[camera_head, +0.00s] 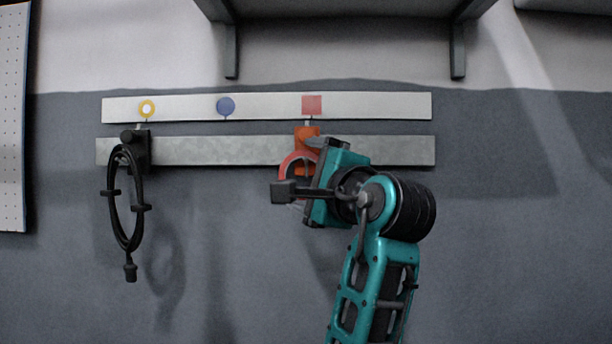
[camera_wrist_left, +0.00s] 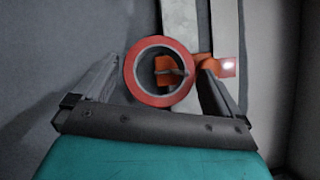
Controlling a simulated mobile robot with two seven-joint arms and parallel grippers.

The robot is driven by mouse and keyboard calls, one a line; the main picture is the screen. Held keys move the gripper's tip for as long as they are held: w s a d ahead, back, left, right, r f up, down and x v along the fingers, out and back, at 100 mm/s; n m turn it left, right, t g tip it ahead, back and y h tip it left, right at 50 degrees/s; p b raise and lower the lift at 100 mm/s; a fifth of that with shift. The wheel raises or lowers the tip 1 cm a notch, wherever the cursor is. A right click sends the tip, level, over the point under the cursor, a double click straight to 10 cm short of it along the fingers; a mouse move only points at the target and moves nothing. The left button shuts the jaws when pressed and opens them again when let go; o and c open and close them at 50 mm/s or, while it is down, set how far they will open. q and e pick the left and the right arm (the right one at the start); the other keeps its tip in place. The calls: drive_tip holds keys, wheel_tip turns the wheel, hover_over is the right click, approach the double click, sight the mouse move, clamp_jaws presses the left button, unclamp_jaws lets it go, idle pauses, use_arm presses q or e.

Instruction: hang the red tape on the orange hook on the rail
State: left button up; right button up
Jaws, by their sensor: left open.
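The red tape (camera_wrist_left: 132,75) is a ring that shows whole in the left wrist view, between the two fingers of my left gripper (camera_wrist_left: 157,70). The fingers are spread, with slight gaps beside the ring. Part of the orange hook (camera_wrist_left: 163,64) and a dark peg show through the ring's hole. In the head view, the orange hook (camera_head: 306,133) is on the lower rail (camera_head: 220,151) under the red square. The tape (camera_head: 289,160) is at the hook's front, partly hidden by my left gripper (camera_head: 297,170). I cannot tell whether the ring rests on the peg. My right gripper is not in view.
A black cable coil (camera_head: 113,200) hangs from a dark hook (camera_head: 138,150) at the rail's left end. An upper white strip (camera_head: 185,107) carries yellow, blue and red markers. A shelf (camera_head: 345,45) is above. The rail's middle is clear.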

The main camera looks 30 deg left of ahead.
use_arm(q)
drive_tip(key=b+v, duration=0.1)
drive_tip(key=v, duration=1.1)
drive_tip(key=shift+s+d+b, duration=0.2)
drive_tip(key=shift+s+b, duration=0.05)
drive_tip(key=shift+b, duration=0.1)
